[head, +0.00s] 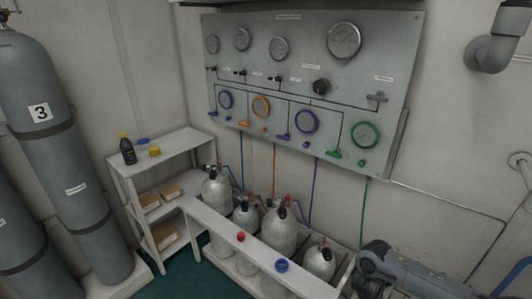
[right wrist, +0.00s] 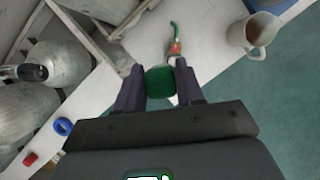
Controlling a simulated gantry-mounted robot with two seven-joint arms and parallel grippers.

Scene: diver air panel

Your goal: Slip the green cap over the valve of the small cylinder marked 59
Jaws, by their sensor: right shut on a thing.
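My right gripper (right wrist: 160,90) is shut on the green cap (right wrist: 159,80), which sits between its two fingers in the right wrist view. In the head view only my right arm shows at the lower right, and the cap is not visible there. Several small grey cylinders stand in the white rack, among them a left one (head: 216,192), a middle one (head: 282,230) and a front right one (head: 319,262). The right wrist view shows a cylinder with a black valve (right wrist: 32,72) left of the gripper, apart from the cap. I cannot read 59 on any. My left gripper is out of view.
A red cap (head: 240,237) and a blue cap (head: 282,266) lie on the rack's white front ledge (head: 222,220). The right wrist view shows a mug (right wrist: 250,34) and a green-hosed fitting (right wrist: 174,46) beyond the gripper. Hoses hang from the gauge panel (head: 290,30) behind the cylinders.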

